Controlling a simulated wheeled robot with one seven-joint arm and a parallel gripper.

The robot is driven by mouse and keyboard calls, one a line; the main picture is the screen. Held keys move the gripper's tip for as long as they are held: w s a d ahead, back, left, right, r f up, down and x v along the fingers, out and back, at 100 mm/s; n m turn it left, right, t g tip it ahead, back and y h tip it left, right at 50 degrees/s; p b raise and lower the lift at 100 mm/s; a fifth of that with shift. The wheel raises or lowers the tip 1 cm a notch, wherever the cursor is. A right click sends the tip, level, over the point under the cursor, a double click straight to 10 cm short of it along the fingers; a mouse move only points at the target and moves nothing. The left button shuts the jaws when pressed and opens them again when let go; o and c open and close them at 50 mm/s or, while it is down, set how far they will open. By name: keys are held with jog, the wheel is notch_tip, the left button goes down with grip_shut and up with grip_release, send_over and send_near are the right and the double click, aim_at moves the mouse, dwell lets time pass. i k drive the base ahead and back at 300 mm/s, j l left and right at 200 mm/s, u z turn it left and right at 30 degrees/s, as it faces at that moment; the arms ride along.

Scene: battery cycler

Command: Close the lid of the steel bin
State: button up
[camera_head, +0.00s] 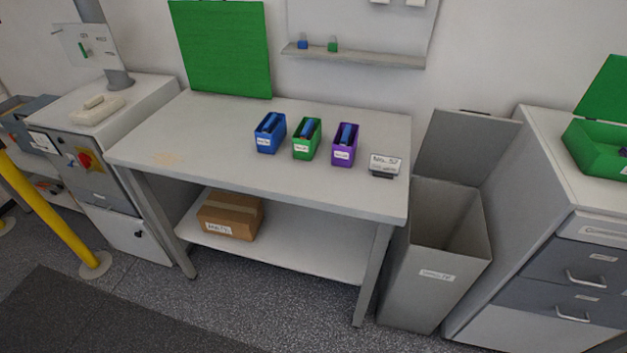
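The steel bin (423,285) is a tall grey box on the floor, between the table and the drawer cabinet at the right. A small white label is on its front. Its lid (466,146) stands raised at the back, tilted up above the rim, so the bin's mouth is open. The inside walls show, but the bottom is hidden. My gripper is not in this view.
The table (212,129) left of the bin holds blue, green and purple holders and a small sign (385,165). A cardboard box (230,215) is on its lower shelf. The cabinet (570,280) stands close at the bin's right. The floor in front is clear.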

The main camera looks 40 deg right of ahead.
aim_at(462, 146)
jog(key=z, duration=1.3)
